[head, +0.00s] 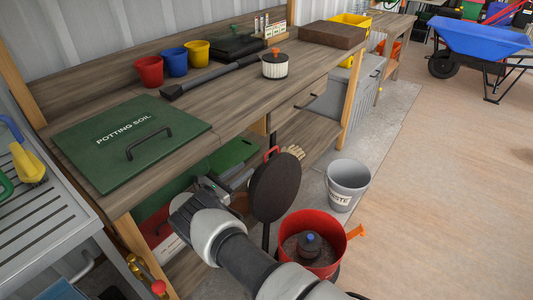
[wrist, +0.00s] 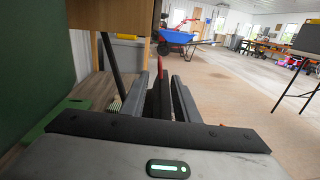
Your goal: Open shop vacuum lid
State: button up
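The shop vacuum has a red drum (head: 341,237) on the floor beside the workbench, its top uncovered with a dark, blue-topped part inside. Its round black lid (head: 276,190) stands upright at the drum's left rim, with a red handle (head: 272,153) at the top. My gripper (head: 236,183) is left of the lid, its tips partly hidden by it. In the wrist view my gripper (wrist: 163,85) has its fingers apart, with the dark lid (wrist: 157,103) seen edge-on and the red handle (wrist: 160,68) between them. I cannot tell whether they touch.
The workbench (head: 230,105) carries a green potting soil lid (head: 95,160), several coloured pots and a black-handled tool. A grey waste bucket (head: 347,182) stands right behind the drum. A blue wheelbarrow (head: 482,38) is far right.

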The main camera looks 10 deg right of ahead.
aim_at(267, 153)
jog(key=b+x, duration=0.2)
jog(key=x, duration=1)
jog(key=shift+d+f, duration=0.15)
jog(key=shift+b+x, duration=0.3)
jog(key=shift+x, duration=0.55)
grip_shut()
